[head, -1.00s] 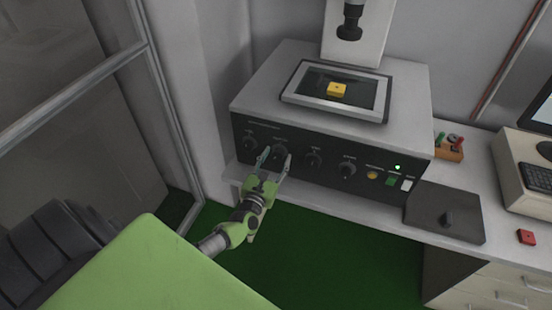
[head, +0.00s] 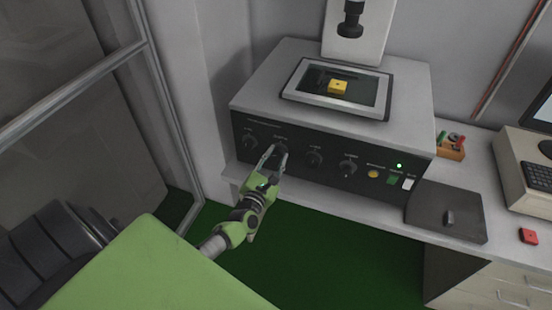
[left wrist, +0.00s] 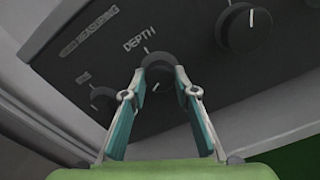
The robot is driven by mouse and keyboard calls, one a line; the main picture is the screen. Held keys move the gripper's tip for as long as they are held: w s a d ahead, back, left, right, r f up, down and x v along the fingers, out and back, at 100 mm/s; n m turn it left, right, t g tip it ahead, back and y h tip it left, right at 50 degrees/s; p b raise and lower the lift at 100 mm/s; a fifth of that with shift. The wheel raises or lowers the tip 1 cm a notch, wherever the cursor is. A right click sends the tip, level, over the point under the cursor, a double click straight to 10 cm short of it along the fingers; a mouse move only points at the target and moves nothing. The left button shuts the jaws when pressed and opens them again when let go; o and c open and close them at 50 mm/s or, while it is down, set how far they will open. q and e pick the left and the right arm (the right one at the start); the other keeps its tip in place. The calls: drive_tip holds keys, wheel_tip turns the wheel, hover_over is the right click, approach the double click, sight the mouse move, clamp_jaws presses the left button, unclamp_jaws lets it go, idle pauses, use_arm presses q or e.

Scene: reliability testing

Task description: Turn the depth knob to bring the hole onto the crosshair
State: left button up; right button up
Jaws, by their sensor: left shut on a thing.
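The depth knob (left wrist: 158,66) is a round black knob on the dark front panel, beside the word DEPTH in the left wrist view. My left gripper (head: 274,152) is at this knob, with its fingers closed on either side of it; its fingertips also show in the left wrist view (left wrist: 160,78). The yellow block with a hole (head: 338,87) lies on the framed stage (head: 300,95) on top of the machine, below the black lens head (head: 350,22). No crosshair can be made out. My right gripper is not in view.
Other black knobs sit on the panel, one to the left (head: 249,141) and two to the right (head: 314,158) (head: 348,168). A dark pad with a small joystick (head: 449,217) and a red block (head: 528,236) lie on the bench at right.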

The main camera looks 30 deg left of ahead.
use_arm(q)
drive_tip(key=m, duration=0.2)
drive_tip(key=shift+m, duration=0.4)
drive_tip(key=m, duration=0.3)
drive_tip(key=shift+r+m, duration=0.1)
drive_tip(key=shift+m, duration=0.2)
drive_tip(key=m, duration=0.3)
drive_tip(key=shift+m, duration=0.3)
drive_tip(key=m, duration=0.2)
drive_tip(key=shift+m, duration=0.4)
drive_tip(key=m, duration=0.6)
drive_tip(key=shift+p, duration=0.3)
drive_tip(key=m, duration=0.6)
drive_tip(key=shift+m+p, duration=0.3)
drive_tip(key=shift+m, duration=0.1)
drive_tip(key=m, duration=0.5)
drive_tip(key=shift+d, duration=0.1)
drive_tip(key=m+b, duration=0.1)
drive_tip(key=m, duration=0.4)
drive_tip(key=shift+m, duration=0.4)
drive_tip(key=m, duration=0.2)
drive_tip(key=m+b, duration=0.1)
drive_tip(key=m, duration=0.1)
drive_tip(key=shift+f+m, duration=0.2)
drive_tip(key=shift+m, duration=0.1)
drive_tip(key=m+b, duration=0.2)
drive_tip(key=m, duration=0.3)
drive_tip(key=shift+b, duration=0.35)
drive_tip(key=shift+r+m, duration=0.1)
drive_tip(key=shift+m, duration=0.3)
